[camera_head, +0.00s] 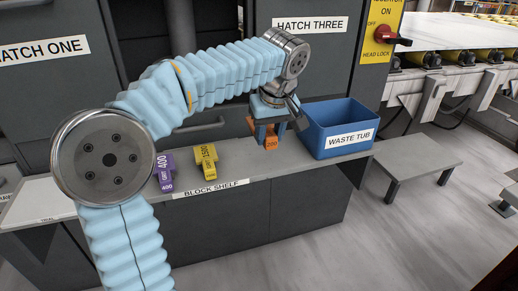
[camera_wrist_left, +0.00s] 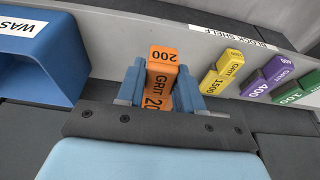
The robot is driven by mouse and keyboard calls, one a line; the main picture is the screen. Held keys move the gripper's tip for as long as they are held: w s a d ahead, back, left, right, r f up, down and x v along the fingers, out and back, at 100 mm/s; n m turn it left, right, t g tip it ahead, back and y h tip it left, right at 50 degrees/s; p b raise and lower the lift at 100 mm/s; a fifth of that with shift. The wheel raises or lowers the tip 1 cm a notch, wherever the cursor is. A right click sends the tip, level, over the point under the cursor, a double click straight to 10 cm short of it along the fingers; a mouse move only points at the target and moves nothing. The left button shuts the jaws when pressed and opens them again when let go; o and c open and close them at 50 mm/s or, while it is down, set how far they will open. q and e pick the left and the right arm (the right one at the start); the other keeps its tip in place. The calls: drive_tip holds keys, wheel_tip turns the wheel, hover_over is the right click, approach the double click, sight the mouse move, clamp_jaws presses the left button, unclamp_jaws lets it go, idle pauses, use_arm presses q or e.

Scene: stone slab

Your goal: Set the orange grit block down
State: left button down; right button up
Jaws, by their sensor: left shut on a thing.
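The orange grit block (camera_head: 271,143), marked 200, is between the fingers of my left gripper (camera_head: 270,133), over the grey block shelf (camera_head: 240,182) just left of the waste tub. In the left wrist view the orange block (camera_wrist_left: 162,62) sits between the two blue fingers of the left gripper (camera_wrist_left: 160,92), which is shut on it. Whether the block touches the shelf I cannot tell. My right gripper is not in view.
The blue waste tub (camera_head: 338,130) stands right of the held block. A yellow block (camera_head: 206,160) and a purple block (camera_head: 164,172) stand to its left on the shelf. A green block (camera_wrist_left: 296,88) shows in the left wrist view. Shelf between orange and yellow is clear.

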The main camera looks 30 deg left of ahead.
sight(270, 128)
use_arm(q)
drive_tip(key=w+a+f, duration=0.1)
drive_tip(key=f, duration=0.1)
drive_tip(key=w+a+f, duration=0.1)
drive_tip(key=w, duration=0.1)
drive_tip(key=w+a+f, duration=0.1)
drive_tip(key=f, duration=0.1)
drive_tip(key=shift+w+a+f, duration=0.1)
drive_tip(key=shift+w+f, duration=0.05)
drive_tip(key=shift+f, duration=0.15)
drive_tip(key=shift+x, duration=1.9)
drive_tip(key=shift+f, duration=0.15)
drive_tip(key=c, duration=0.7)
unclamp_jaws()
drive_tip(key=shift+c, duration=0.2)
drive_tip(key=shift+r, duration=0.25)
drive_tip(key=v, duration=1.2)
drive_tip(key=shift+d+f+p, duration=0.15)
drive_tip(key=shift+d+p, duration=0.1)
drive_tip(key=shift+p, duration=0.15)
